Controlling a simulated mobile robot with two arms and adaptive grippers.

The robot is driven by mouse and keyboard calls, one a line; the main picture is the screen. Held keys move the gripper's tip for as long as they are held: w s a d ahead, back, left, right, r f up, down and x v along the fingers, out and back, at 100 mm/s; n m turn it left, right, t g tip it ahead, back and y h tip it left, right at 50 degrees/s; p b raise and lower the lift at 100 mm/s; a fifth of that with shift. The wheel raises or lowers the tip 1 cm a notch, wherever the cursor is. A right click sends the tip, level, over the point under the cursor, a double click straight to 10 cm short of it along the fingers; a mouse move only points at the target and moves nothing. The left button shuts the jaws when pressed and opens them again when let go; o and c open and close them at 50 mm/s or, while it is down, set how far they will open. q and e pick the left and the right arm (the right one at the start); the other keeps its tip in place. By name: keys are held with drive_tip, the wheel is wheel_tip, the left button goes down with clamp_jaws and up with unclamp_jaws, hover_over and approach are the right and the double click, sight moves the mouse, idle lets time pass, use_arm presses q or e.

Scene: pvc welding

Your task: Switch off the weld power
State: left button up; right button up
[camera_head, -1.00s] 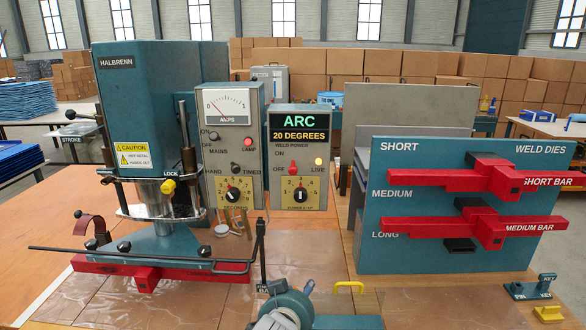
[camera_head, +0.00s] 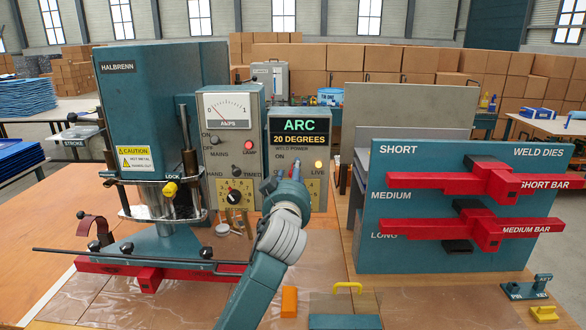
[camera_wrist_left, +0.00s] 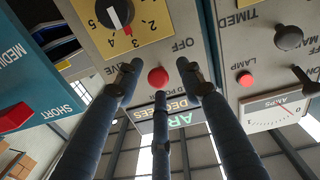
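The weld power switch is a small red-tipped lever on the grey control box (camera_head: 318,196), under the lit "ARC 20 DEGREES" display (camera_head: 300,132). In the left wrist view, turned upside down, its red tip (camera_wrist_left: 158,77) shows near the word "OFF". In the head view my left gripper (camera_head: 296,172) hides the switch. In the wrist view the left gripper (camera_wrist_left: 160,72) is open, its three dark fingers spread around the red tip; whether any touches it I cannot tell. The live lamp (camera_head: 318,164) glows orange. My right gripper is not in view.
A teal welding press (camera_head: 160,85) with a red bar stands at the left. The amps meter box (camera_head: 226,110) adjoins the control box. A teal rack (camera_head: 400,250) with red weld dies stands at the right. An orange block (camera_head: 289,301) lies in front.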

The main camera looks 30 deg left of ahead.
use_arm(q)
drive_tip(key=shift+x, duration=0.8)
drive_tip(key=shift+w, duration=0.1)
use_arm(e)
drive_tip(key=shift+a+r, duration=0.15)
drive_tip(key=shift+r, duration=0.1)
use_arm(q)
drive_tip(key=shift+c, duration=0.5)
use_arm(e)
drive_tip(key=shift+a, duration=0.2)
use_arm(q)
clamp_jaws()
drive_tip(key=f+t+y+b, duration=0.1)
drive_tip(key=t+b, duration=0.1)
drive_tip(key=b, duration=0.8)
drive_tip(key=shift+f, duration=0.2)
drive_tip(key=shift+w+r+t+b, duration=0.1)
drive_tip(key=shift+r+t+b, duration=0.15)
drive_tip(key=shift+b, duration=0.25)
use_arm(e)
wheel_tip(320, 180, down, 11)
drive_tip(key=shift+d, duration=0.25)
use_arm(q)
drive_tip(key=shift+a+r, duration=0.1)
